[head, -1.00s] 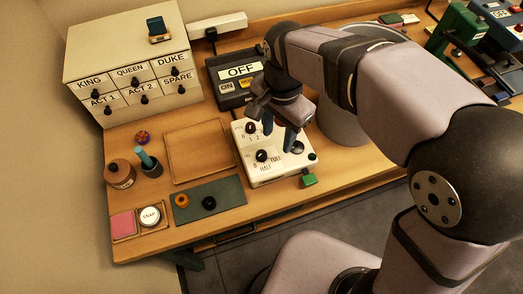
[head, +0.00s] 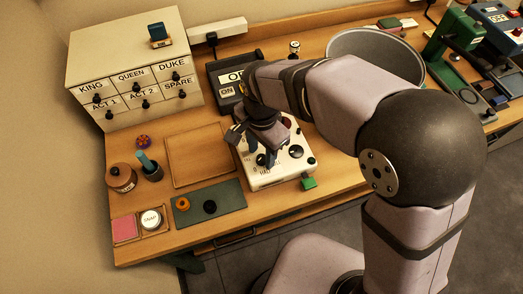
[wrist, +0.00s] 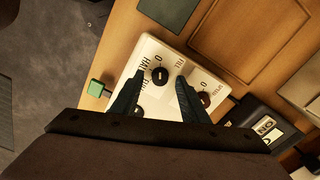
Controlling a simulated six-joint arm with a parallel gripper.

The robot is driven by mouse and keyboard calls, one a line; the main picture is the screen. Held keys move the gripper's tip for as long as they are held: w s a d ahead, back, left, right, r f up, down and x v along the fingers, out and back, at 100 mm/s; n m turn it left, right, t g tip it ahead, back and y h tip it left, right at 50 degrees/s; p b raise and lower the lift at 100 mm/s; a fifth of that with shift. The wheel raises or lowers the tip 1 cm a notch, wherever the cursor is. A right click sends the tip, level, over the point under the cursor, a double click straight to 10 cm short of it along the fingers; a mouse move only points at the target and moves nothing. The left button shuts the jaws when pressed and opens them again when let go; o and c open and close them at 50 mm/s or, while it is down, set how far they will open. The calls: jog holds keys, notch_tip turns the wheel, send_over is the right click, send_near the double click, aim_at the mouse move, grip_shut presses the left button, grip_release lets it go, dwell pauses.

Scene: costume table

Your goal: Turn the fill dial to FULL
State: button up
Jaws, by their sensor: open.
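The white control box (head: 283,177) stands near the table's front edge. In the wrist view, its black fill dial (wrist: 160,76) has a small pale mark and labels 0, HALF and FULL, the last partly covered. My gripper (wrist: 158,80) is open, with one blue-grey finger on each side of this dial in the picture. I cannot tell whether the fingers touch it. The dial's exact pointing is too small to read. In the head view my gripper (head: 254,153) is low over the box and hides much of its left part.
A red-brown speed dial (wrist: 205,98) sits beside the right finger in the wrist view. A black knob (head: 296,152) is on the box's right, and a green block (head: 308,184) at its front. A sign unit (head: 227,78) stands behind. An empty wooden tray (head: 195,155) lies left.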

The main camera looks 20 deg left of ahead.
jog(key=shift+f, duration=0.5)
grip_shut()
